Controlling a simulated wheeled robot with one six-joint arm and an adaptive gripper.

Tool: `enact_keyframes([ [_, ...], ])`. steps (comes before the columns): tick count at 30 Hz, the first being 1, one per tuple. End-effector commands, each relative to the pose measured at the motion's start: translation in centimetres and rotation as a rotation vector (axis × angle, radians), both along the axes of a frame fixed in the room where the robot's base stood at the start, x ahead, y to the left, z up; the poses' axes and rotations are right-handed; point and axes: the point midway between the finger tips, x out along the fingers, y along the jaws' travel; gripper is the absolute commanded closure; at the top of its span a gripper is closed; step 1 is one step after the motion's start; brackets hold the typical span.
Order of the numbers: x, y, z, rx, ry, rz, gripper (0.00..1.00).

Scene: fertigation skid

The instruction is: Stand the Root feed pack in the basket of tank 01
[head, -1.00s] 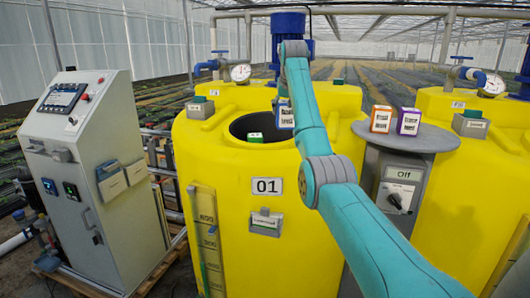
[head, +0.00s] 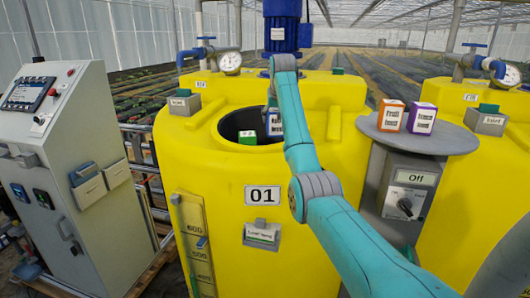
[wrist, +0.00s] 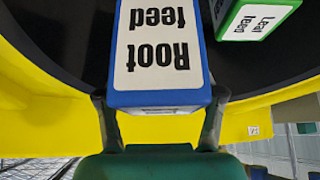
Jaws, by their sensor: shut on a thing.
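The Root feed pack (wrist: 158,50), blue with a white label, is between the two fingers of my gripper (wrist: 160,112), which is shut on it. In the head view the pack (head: 274,123) is partly hidden behind my arm, at the right side of the dark opening of yellow tank 01 (head: 262,222). The green Leaf feed pack (head: 247,137) is in that opening, left of the Root feed pack. It also shows in the wrist view (wrist: 257,16), apart from the Root feed pack. The basket floor is too dark to make out, so I cannot tell whether the held pack touches it.
An orange-edged pack (head: 389,116) and a purple Trace feed pack (head: 422,118) stand on a round grey table (head: 452,140) to the right. A switch box (head: 406,192) reads Off. A control cabinet (head: 78,170) stands left. A blue motor (head: 282,28) rises behind the opening.

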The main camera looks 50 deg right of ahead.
Motion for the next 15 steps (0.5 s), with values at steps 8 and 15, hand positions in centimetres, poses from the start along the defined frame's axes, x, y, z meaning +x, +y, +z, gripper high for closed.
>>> enact_keyframes([
  [8,0.0,0.0,-4.6,0.000,0.000,0.000,0.92],
  [15,0.0,0.0,-6.1,0.001,0.001,0.000,0.92],
])
